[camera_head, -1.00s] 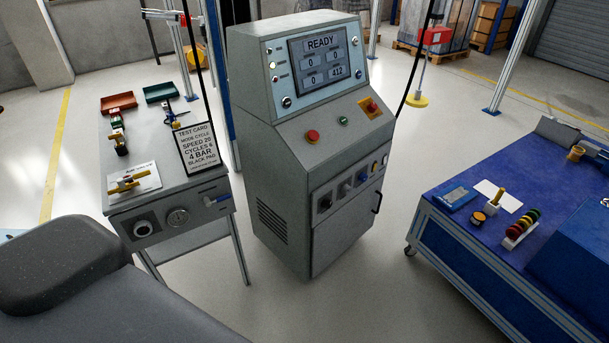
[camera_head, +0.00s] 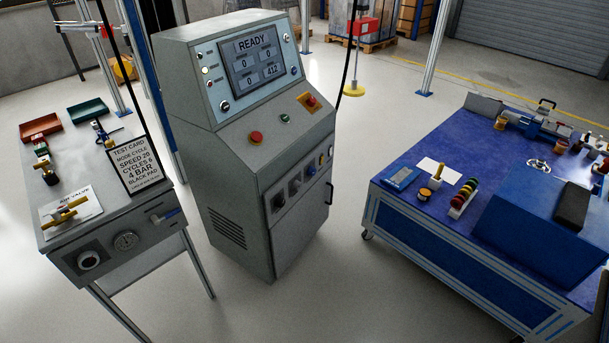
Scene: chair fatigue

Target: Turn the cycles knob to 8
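The grey control cabinet (camera_head: 262,140) stands in the middle. Its screen (camera_head: 258,64) reads READY, with 0, 0, 0 and 412 in its fields. A row of small dark knobs and switches sits on the lower front panel (camera_head: 298,183). Their labels and pointer positions are too small to read, so I cannot tell which is the cycles knob. Neither gripper is in view.
The left grey table (camera_head: 100,232) holds trays, fittings and a valve plate, with a gauge on its front. The blue bench (camera_head: 425,220) on the right carries tools, coloured rings and a blue box. Bare floor (camera_head: 325,275) lies before the cabinet and between both.

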